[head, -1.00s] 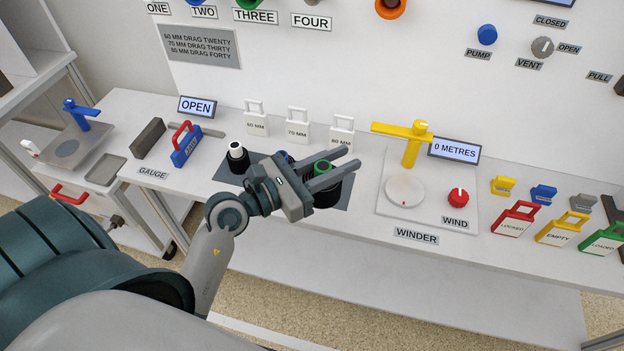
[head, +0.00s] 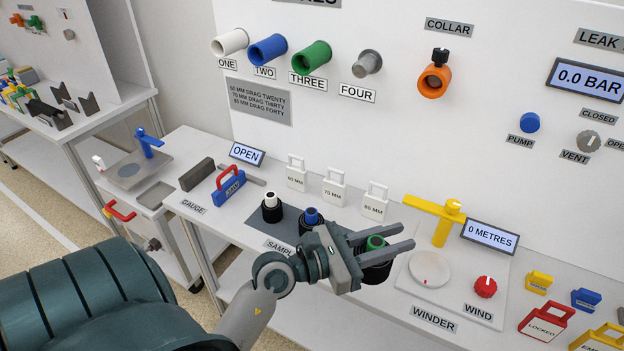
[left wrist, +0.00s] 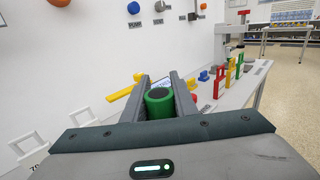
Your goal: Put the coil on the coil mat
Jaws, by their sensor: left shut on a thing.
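My left gripper (head: 404,237) is shut on the green core of a dark coil (head: 377,272). Its two fingers lie along either side of the core. The green core also shows between the fingers in the left wrist view (left wrist: 159,103). I cannot tell whether the coil is clear of the surface below. Two other dark coils, one with a white core (head: 271,212) and one with a blue core (head: 311,221), stand on a dark grey mat (head: 256,228) with a partly hidden label reading "SAMPL". No mat labelled for coils is readable. My right gripper is not in view.
Right of the coil is the winder, with a white disc (head: 430,268), a yellow arm (head: 437,210) and a red knob (head: 485,287). White tags (head: 335,188) stand behind the coils. A blue gauge with a red handle (head: 229,186) is at left.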

